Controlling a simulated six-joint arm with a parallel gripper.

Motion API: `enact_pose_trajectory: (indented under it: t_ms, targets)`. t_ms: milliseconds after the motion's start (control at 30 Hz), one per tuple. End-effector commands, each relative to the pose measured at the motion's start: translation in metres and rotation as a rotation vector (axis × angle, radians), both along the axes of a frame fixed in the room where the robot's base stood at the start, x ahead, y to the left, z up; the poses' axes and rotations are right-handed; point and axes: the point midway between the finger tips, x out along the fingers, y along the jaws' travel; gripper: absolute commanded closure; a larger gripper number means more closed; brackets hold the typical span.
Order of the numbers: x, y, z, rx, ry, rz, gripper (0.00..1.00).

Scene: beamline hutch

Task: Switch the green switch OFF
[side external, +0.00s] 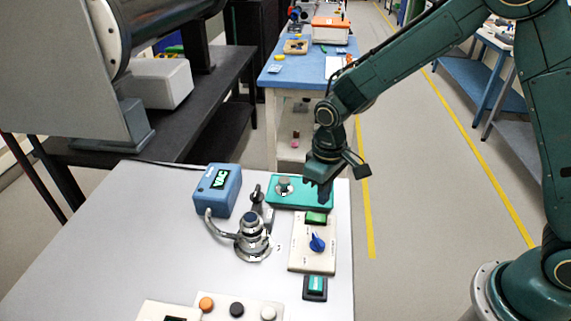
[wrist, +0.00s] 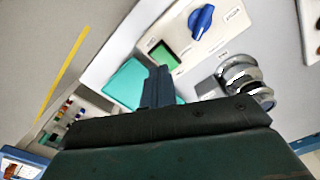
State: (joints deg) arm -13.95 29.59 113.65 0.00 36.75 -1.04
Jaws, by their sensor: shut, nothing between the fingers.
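A green rocker switch (side external: 316,217) sits at the far end of a beige panel (side external: 302,260), above a blue knob (side external: 317,242). In the wrist view, the green switch (wrist: 163,56) and blue knob (wrist: 201,20) show clearly. My gripper (side external: 324,196) is shut and empty, pointing down over the right part of a teal box (side external: 272,199), just beyond the green switch. In the wrist view its fingertips (wrist: 160,72) appear just short of that switch. I cannot read the switch's position.
A metal valve fitting (side external: 251,240) with a hose stands left of the panel. A blue display box (side external: 217,188) is behind it. A panel with orange, black and white buttons (side external: 237,309) is at the front. The left of the grey table (side external: 110,250) is clear.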

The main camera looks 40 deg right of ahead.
Motion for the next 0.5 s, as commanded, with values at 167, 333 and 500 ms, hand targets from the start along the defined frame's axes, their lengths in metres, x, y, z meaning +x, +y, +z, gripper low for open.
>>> enact_pose_trajectory:
  t_ms: [167, 333, 500]
  targets:
    - [0.0, 0.0, 0.01, 0.0, -0.001, 0.0, 1.0]
    - [0.0, 0.0, 0.018, 0.0, -0.001, 0.0, 1.0]
    - [0.0, 0.0, 0.02, 0.0, 0.001, 0.0, 1.0]
